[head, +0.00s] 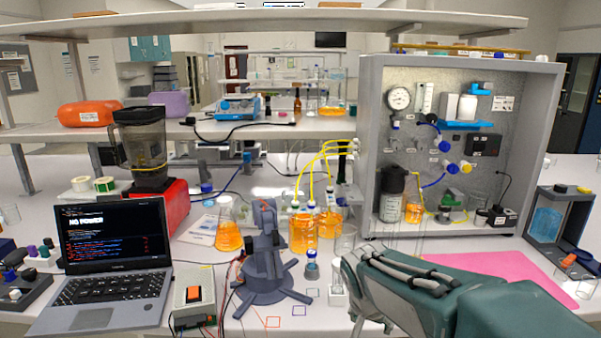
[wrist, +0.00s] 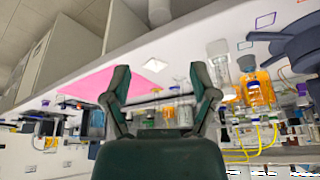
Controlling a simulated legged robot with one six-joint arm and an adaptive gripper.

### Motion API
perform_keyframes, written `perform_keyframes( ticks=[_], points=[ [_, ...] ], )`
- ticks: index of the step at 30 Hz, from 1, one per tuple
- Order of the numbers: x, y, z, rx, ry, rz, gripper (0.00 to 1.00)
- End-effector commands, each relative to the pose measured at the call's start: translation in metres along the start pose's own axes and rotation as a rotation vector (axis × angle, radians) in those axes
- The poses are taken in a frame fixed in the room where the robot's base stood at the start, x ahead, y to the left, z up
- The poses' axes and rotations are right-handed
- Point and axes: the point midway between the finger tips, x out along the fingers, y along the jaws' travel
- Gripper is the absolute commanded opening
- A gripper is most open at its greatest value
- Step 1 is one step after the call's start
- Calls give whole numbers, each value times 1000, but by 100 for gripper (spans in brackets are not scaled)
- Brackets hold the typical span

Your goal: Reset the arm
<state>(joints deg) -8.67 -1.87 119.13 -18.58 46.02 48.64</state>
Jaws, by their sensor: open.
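A small dark grey arm-like device (head: 265,250) stands upright on splayed legs on the white bench, left of my gripper. Part of it shows at the upper right of the wrist view (wrist: 296,46). A grey box with an orange-red switch (head: 194,297) sits to its left, with cables running from it. A laptop (head: 112,262) shows "NO POWER" on its screen. My gripper (head: 362,292) is at the front of the bench, right of the device and apart from it. In the wrist view its two fingers (wrist: 160,88) are spread with nothing held between them.
Flasks of orange liquid (head: 229,237) and bottles with yellow tubes (head: 302,232) stand behind the device. A grey rig cabinet (head: 548,150) stands at right, with a pink mat (head: 500,264) before it. Small clear vessels (head: 312,266) stand between device and gripper.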

Motion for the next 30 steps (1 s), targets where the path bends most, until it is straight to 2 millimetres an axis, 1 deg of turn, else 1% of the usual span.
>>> perform_keyframes(
  ticks=[8,13,17,21,24,27,30],
  points=[
    [-26,23,15,-63,5,-32,76],
    [-46,44,32,-128,11,-65,76],
    [-66,64,55,-204,26,-103,76],
    [-83,85,84,-296,48,-146,76],
    [-91,97,104,-362,68,-174,76],
    [-96,105,119,-415,85,-195,76],
    [-97,109,128,-446,95,-208,76]
  ],
)
